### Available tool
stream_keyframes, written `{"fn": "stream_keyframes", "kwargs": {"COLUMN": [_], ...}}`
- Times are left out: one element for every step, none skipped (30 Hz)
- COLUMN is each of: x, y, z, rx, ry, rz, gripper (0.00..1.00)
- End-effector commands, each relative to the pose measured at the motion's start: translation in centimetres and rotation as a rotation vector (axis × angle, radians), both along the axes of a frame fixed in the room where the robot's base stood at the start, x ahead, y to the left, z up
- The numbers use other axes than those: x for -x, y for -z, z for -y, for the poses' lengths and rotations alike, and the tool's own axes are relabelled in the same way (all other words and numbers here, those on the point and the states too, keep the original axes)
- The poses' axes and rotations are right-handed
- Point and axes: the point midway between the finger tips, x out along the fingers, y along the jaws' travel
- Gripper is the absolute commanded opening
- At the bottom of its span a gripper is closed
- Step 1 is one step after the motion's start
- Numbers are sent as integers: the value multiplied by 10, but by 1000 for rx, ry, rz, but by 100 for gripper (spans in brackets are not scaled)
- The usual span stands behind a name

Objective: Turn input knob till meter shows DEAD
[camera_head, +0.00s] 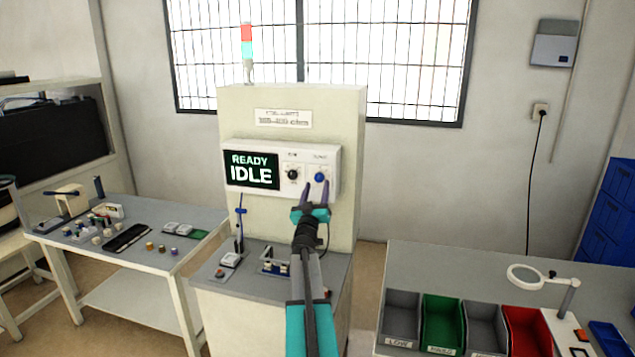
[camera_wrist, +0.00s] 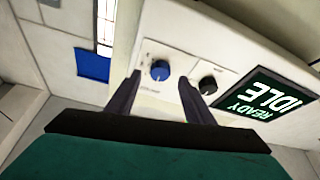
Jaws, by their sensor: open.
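The meter's screen (camera_head: 251,171) reads READY and IDLE on the upright cream cabinet; it shows upside down in the wrist view (camera_wrist: 262,98). Right of it on the white panel are a black knob (camera_head: 292,174) and a blue knob (camera_head: 321,175). The small labels above the knobs are too blurred to read surely. My gripper (camera_head: 318,190) is open, just in front of the panel by the blue knob. In the wrist view the fingers (camera_wrist: 158,88) stand on either side of the blue knob (camera_wrist: 160,70), and the black knob (camera_wrist: 208,85) lies beyond one finger. Contact cannot be told.
A bench (camera_head: 150,230) with small parts stands at left. At right a table (camera_head: 440,265) holds grey, green and red bins (camera_head: 442,322) and a magnifier (camera_head: 525,277).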

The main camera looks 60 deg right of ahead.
Motion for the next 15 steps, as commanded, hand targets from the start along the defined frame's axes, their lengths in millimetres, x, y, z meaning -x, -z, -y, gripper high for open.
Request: {"fn": "stream_keyframes", "kwargs": {"x": [-3,-4,-5,-6,-7,-8,-9,-9,-10,-11,-11,-12,-12,-12,-12], "y": [-3,-5,-6,-7,-8,-9,-9,-10,-11,-11,-12,-12,-13,-13,-13], "z": [6,8,11,13,15,18,20,21,23,24,26,27,27,28,29], "rx": [0,0,0,0,0,0,0,1,1,1,1,1,1,1,1], "ry": [0,0,0,0,0,0,0,0,0,0,0,0,0,0,0], "rz": [0,0,0,-1,-1,-1,-1,-1,-1,-1,-1,-1,-1,0,0], "gripper": [48,48,48,48,48,48,48,48,48,48,48,48,48,48,48]}}
